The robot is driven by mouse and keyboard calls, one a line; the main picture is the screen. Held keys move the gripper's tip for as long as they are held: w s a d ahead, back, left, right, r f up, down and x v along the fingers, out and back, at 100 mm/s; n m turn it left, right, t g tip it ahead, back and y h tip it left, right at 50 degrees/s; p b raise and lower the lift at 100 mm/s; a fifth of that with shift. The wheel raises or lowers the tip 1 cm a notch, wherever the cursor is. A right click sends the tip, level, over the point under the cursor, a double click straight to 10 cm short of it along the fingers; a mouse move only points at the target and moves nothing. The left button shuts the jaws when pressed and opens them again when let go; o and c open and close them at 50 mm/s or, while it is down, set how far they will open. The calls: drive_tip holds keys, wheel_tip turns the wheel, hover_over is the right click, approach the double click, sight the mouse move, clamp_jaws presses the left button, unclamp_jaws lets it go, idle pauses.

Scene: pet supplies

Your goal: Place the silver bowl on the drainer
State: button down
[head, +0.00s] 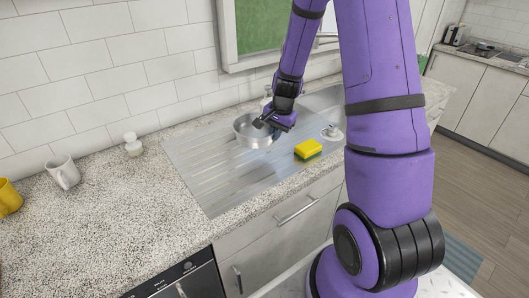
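The silver bowl (246,137) is upright at the back right part of the ridged metal drainer (208,173). It is on the drainer or just above it; I cannot tell whether its base touches. My gripper (264,122) reaches down from the right, with its dark fingers at the bowl's right rim and inner side. The fingers are small and overlap the bowl, so I cannot see whether they grip the rim. The right part of the bowl is hidden behind my gripper.
A yellow and green sponge (308,150) lies right of the bowl. A white bottle (132,145), a white mug (64,172) and a yellow mug (9,197) stand on the counter at left. The drainer's left and front parts are clear. A tiled wall stands behind.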

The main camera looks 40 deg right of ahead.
drive_tip(key=shift+f, duration=3.95)
drive_tip(key=shift+f, duration=0.1)
drive_tip(key=c, duration=1.3)
unclamp_jaws()
drive_tip(key=shift+c, duration=0.2)
